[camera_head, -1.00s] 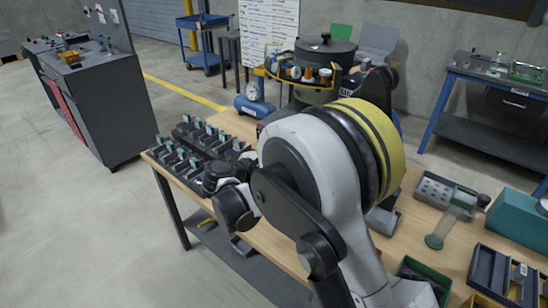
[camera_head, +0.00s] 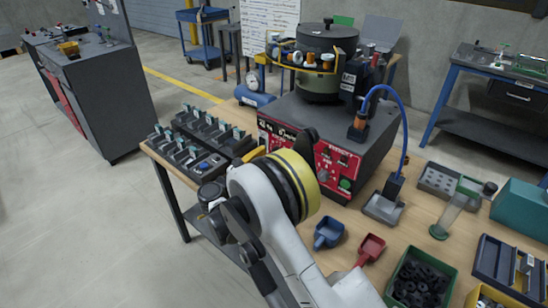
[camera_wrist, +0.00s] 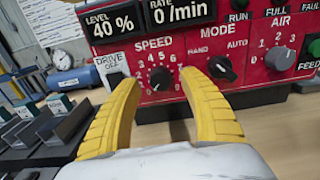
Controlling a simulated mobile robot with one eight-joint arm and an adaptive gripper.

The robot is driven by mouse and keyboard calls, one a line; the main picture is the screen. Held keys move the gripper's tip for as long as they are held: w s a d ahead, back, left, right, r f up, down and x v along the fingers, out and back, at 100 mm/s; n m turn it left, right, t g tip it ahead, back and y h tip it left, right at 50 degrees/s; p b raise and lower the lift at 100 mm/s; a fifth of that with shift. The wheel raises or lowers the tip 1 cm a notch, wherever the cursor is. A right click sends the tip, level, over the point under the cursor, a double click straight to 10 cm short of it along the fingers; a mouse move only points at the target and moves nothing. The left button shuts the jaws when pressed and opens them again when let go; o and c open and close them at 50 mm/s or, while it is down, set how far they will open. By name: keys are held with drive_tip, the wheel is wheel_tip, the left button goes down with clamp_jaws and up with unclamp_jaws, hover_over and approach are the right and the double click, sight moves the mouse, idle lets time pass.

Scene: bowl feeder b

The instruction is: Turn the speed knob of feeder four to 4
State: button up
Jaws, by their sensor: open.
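The red control panel (camera_head: 330,160) is on the front of the dark feeder box (camera_head: 350,125). In the wrist view, the black speed knob (camera_wrist: 160,79) is under the word SPEED, with a numbered dial around it. Its pointer setting is too small to read surely. My gripper (camera_wrist: 158,82) is open, its yellow fingers on either side of the knob in the picture. I cannot tell whether they touch it. In the head view my arm hides the speed knob. No feeder number is readable.
The mode knob (camera_wrist: 222,69) is close right of the right finger, with the air knob (camera_wrist: 278,58) further right. A DRIVE OFF tag (camera_wrist: 112,66) is by the left finger. Blue (camera_head: 328,232) and red (camera_head: 371,249) scoops and a green bin (camera_head: 420,278) lie on the bench.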

drive_tip(key=shift+x, duration=0.95)
drive_tip(key=shift+a, duration=0.1)
clamp_jaws()
drive_tip(key=shift+m, duration=0.3)
drive_tip(key=m, duration=2.3)
drive_tip(key=shift+s+f, duration=0.1)
drive_tip(key=shift+f, duration=0.1)
